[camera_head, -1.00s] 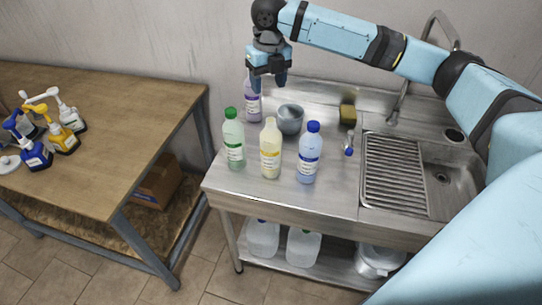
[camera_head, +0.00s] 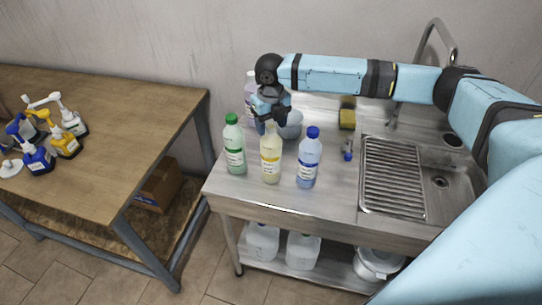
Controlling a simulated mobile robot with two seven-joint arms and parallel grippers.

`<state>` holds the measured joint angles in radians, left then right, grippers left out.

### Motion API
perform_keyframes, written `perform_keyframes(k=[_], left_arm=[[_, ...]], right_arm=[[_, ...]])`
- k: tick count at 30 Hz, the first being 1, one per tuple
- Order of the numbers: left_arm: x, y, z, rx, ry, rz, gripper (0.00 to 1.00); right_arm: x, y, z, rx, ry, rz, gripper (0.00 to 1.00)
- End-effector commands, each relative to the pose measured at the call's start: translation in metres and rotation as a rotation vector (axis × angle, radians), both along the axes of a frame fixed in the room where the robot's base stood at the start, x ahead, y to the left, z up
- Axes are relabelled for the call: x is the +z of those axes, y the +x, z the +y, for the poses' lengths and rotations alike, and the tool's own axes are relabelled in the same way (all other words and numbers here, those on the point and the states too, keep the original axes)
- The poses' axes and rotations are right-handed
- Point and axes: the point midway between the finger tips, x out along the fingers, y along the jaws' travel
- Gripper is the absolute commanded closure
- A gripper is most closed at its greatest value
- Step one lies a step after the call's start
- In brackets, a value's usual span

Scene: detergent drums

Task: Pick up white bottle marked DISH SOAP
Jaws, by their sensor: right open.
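Labels are too small to read, so I cannot confirm which bottle is marked DISH SOAP. A pale cream-yellow bottle with a white cap (camera_head: 271,167) stands upright on the steel counter, between a green-capped bottle (camera_head: 235,158) and a blue-capped bottle (camera_head: 308,168). My right gripper (camera_head: 271,122) is open and empty, pointing down at the pale bottle's cap. I cannot tell whether its fingers are around the cap or just behind it. My left gripper is not in view.
A grey bowl (camera_head: 292,126) sits behind the bottles, partly covered by my gripper. A yellow sponge (camera_head: 347,119), a blue-ended brush (camera_head: 348,151) and the sink (camera_head: 440,182) are to the right. A wooden table (camera_head: 110,130) with pump bottles stands left. The counter's front strip is clear.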

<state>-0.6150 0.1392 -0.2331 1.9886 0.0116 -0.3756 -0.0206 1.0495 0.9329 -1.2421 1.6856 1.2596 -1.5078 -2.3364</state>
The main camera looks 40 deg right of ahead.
Motion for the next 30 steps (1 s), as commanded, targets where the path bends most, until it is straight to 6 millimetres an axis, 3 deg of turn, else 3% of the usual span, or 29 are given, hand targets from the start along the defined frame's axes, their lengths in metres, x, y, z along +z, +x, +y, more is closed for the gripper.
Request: perform_keyframes(k=[4,11,19,30], left_arm=[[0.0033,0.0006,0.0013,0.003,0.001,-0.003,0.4],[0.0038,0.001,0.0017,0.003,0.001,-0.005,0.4],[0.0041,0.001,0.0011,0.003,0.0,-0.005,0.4],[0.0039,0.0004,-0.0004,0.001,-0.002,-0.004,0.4]], right_arm=[[-0.013,0.0002,-0.0003,-0.001,0.0,0.0,0.43],[-0.0149,0.0002,-0.0003,-0.001,0.0,-0.001,0.43],[-0.0147,0.0001,-0.0004,-0.001,0.0,-0.001,1.0],[-0.0123,0.0005,-0.0005,-0.001,0.001,-0.003,1.0]])
